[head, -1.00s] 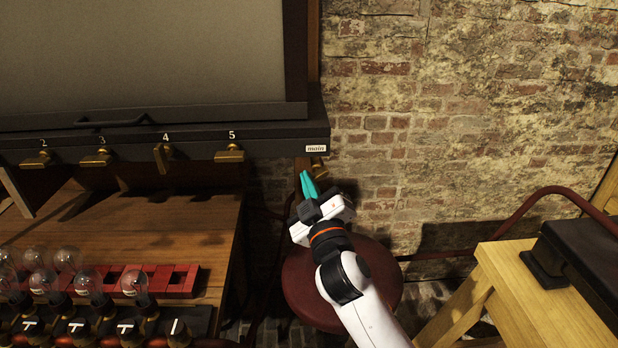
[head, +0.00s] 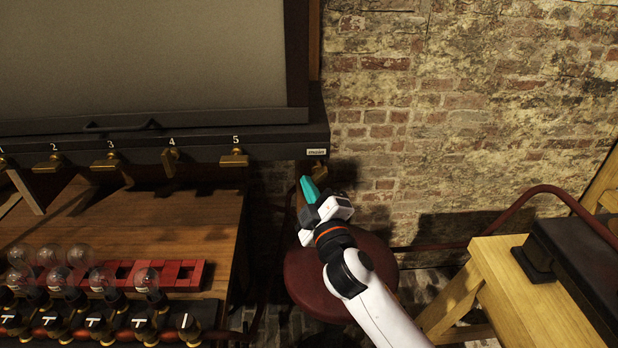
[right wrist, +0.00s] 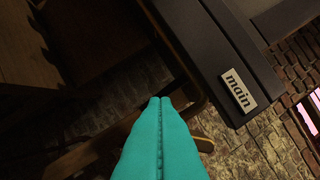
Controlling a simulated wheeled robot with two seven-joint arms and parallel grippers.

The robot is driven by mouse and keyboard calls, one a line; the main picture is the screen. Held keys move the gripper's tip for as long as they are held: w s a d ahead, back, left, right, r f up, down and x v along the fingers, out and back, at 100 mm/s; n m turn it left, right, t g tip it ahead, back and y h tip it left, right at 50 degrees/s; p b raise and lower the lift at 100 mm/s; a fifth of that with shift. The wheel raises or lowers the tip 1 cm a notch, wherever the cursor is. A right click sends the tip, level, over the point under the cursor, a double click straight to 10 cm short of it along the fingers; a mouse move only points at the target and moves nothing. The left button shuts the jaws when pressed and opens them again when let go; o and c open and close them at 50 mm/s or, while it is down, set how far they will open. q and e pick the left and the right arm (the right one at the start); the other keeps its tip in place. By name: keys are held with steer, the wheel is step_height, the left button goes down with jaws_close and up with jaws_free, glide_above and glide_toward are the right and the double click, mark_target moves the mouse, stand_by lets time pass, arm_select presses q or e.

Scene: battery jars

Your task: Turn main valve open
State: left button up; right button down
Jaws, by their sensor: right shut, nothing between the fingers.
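The main valve (head: 318,168) is a small brass handle below the white "main" label (head: 317,152), at the right end of the dark cabinet ledge. My right gripper (head: 305,182) has teal fingers, shut with nothing between them, just below and left of the valve in the head view. In the right wrist view the closed fingers (right wrist: 160,103) point toward the ledge's underside. Part of the brass valve (right wrist: 203,144) shows to their right, partly hidden by them. I cannot tell whether fingers and valve touch. My left gripper is out of view.
Several numbered brass valves (head: 234,159) line the ledge to the left. Glass bulbs (head: 147,281) and a red rack (head: 182,275) stand on the wooden bench (head: 150,232). A round red stool (head: 330,275) is beneath my right arm. A wooden table (head: 505,268) stands at right.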

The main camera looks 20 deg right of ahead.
steer(key=shift+d+f+n+g+y+p, duration=0.1)
steer(key=shift+n+g+p, duration=0.2)
steer(key=shift+n+p, duration=0.9)
steer(key=shift+d+f+n+g+y+p, duration=0.15)
steer(key=shift+n+g+p, duration=0.15)
steer(key=shift+n+p, duration=0.85)
steer(key=shift+d+f+n+g+y+p, duration=0.1)
steer(key=shift+n+g+p, duration=0.4)
steer(key=shift+p, duration=1.15)
steer(key=shift+f+n+p, duration=0.1)
steer(key=shift+n+p, duration=0.55)
